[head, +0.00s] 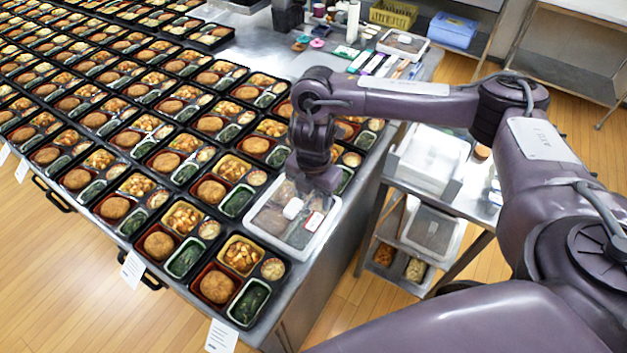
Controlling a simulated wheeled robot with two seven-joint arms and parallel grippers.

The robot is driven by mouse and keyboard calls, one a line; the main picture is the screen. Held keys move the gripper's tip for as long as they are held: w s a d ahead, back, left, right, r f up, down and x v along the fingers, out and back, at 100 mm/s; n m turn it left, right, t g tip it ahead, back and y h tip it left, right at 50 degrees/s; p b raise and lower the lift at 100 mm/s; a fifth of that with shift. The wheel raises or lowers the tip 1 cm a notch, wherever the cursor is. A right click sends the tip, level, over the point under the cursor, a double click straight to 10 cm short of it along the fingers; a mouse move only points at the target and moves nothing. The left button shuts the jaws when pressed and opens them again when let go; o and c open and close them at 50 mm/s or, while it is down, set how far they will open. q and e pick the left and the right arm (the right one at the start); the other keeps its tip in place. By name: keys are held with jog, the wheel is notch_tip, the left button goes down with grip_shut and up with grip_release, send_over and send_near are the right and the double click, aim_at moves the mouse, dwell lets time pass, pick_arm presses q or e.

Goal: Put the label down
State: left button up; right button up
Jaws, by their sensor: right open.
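A small white label with red print (314,221) lies on the clear lid of a white-rimmed container (262,232) at the table's near right corner. A small plain white piece (292,208) lies beside it on the same lid; I cannot tell what it is. My right gripper (314,188) points down just above the far part of this lid. It is open, and I see nothing held in it. Its fingertips are small and dark here, so any contact with the lid is unclear. My left gripper is not in view.
Rows of filled bento trays (187,261) cover the table left of my right arm. White paper tags (132,269) hang at the front edge. A metal cart (470,205) with a lidded container (432,160) stands right of the table. Tools and a lidded box (403,44) occupy the far end.

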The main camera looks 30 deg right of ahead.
notch_tip(320, 180, up, 3)
jog(key=shift+r, duration=0.2)
dwell(0.5)
